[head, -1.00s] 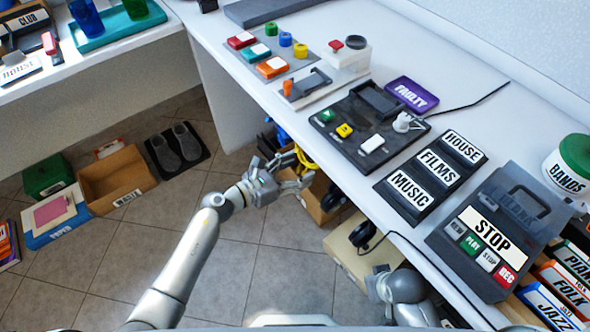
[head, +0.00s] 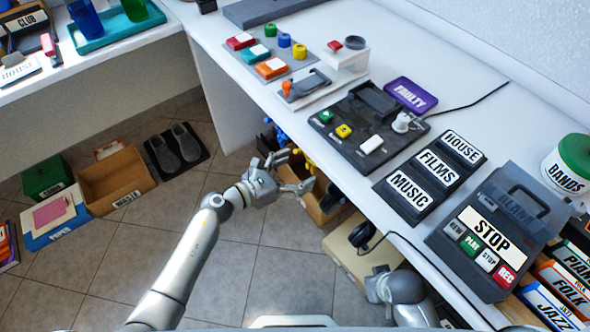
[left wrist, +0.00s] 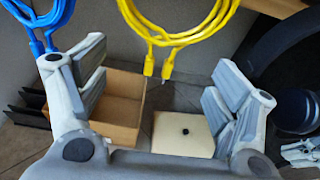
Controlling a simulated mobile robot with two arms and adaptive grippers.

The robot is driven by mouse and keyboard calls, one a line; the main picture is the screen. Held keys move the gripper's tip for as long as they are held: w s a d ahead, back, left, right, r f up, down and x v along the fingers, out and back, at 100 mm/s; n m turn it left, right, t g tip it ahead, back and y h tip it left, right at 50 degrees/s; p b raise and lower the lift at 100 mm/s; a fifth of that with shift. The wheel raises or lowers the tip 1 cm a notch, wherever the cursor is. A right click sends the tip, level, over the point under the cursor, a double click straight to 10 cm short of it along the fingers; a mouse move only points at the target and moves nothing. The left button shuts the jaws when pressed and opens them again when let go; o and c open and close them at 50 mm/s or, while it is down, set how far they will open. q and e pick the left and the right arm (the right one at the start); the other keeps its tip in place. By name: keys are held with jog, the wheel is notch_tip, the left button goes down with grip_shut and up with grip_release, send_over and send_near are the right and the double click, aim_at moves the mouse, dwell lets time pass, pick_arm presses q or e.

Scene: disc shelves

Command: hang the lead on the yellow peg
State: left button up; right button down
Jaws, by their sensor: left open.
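My left gripper (head: 297,169) is open, beside the front edge of the desk and below its top. A coiled yellow lead (left wrist: 165,41) hangs down from the top edge of the left wrist view. Its two plug ends lie between my open fingers (left wrist: 160,88) in the picture, and neither finger closes on it. In the head view only a bit of yellow (head: 310,164) shows beyond the gripper. A coiled blue lead (left wrist: 38,22) hangs at the left. The yellow peg cannot be made out; the top of the yellow coil is out of frame.
Below the leads are an open cardboard box (left wrist: 122,104) and a cream box (left wrist: 182,136). A large dark curved thing (left wrist: 285,45) is at the right. The desk (head: 232,75) overhangs this space. Tiled floor (head: 210,265) is clear around my left arm.

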pick_arm(q)
jog(key=shift+a, duration=0.15)
jog(key=v, duration=1.1)
jog(key=shift+s+a, duration=0.3)
jog(key=shift+r, duration=0.2)
